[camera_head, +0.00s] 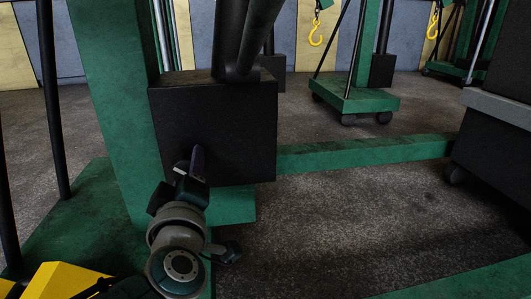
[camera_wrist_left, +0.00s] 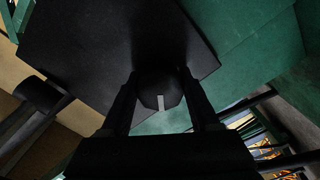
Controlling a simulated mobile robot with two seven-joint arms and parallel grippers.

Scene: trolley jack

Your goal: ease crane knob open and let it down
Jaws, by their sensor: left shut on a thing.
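The crane is a green frame with an upright post (camera_head: 115,100). A black block (camera_head: 235,120) is fixed to the post, with dark cylinders rising from its top. The knob (camera_wrist_left: 160,88) is small and black with a pale grey mark on its face, and it sits on the block in the left wrist view. My left gripper (camera_head: 196,163) reaches the block's front face from below. In the left wrist view its fingers (camera_wrist_left: 163,95) stand on either side of the knob, shut on it. In the head view the gripper mostly hides the knob. My right gripper is not in view.
A green base leg (camera_head: 365,152) runs right along the floor. A dark wheeled cabinet (camera_head: 490,150) with a grey edge stands at the right. Another green crane with a yellow hook (camera_head: 316,30) stands behind. A yellow shape (camera_head: 55,280) is at the bottom left. Floor between the legs is clear.

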